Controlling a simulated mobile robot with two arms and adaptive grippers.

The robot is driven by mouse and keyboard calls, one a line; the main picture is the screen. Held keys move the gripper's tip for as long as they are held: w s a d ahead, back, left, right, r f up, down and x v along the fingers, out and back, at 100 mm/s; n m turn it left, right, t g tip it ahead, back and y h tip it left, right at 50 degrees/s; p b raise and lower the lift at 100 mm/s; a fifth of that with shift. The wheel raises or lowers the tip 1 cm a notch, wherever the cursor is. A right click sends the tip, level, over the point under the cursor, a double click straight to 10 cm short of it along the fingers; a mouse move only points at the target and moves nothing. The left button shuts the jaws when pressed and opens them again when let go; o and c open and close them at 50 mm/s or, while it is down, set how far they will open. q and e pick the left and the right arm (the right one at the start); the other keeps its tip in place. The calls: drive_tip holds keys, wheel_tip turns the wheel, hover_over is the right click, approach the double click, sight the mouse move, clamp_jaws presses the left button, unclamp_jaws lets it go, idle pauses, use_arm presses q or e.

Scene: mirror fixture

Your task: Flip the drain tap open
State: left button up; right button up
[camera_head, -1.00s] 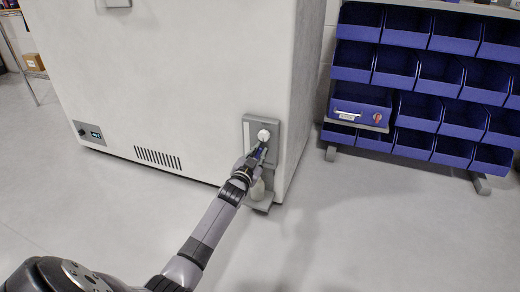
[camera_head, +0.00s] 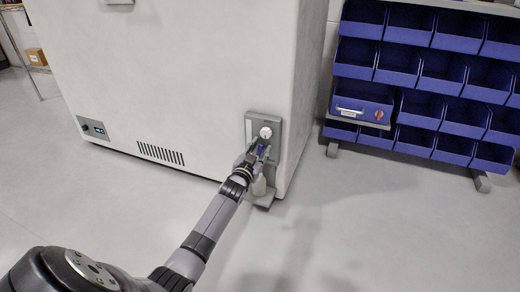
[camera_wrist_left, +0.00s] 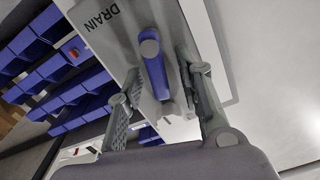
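The drain tap is a blue lever (camera_wrist_left: 156,75) on a round grey pivot, on a grey panel marked DRAIN in the left wrist view. My left gripper (camera_head: 261,152) is at the panel, below the dial, and hides much of the tap there. In the left wrist view, my left gripper (camera_wrist_left: 160,68) is open, with one finger on each side of the lever. I cannot tell whether either finger touches it. My right gripper is out of view.
A pale bottle (camera_head: 259,186) stands on a small grey ledge (camera_head: 264,199) below the panel. The white cabinet (camera_head: 190,80) fills the left and middle. A rack of blue bins (camera_head: 420,105) stands to the right. The floor in front is clear.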

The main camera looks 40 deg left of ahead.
use_arm(q)
drive_tip(key=shift+s, duration=0.1)
drive_tip(key=v, duration=1.1)
drive_tip(key=shift+s, duration=0.4)
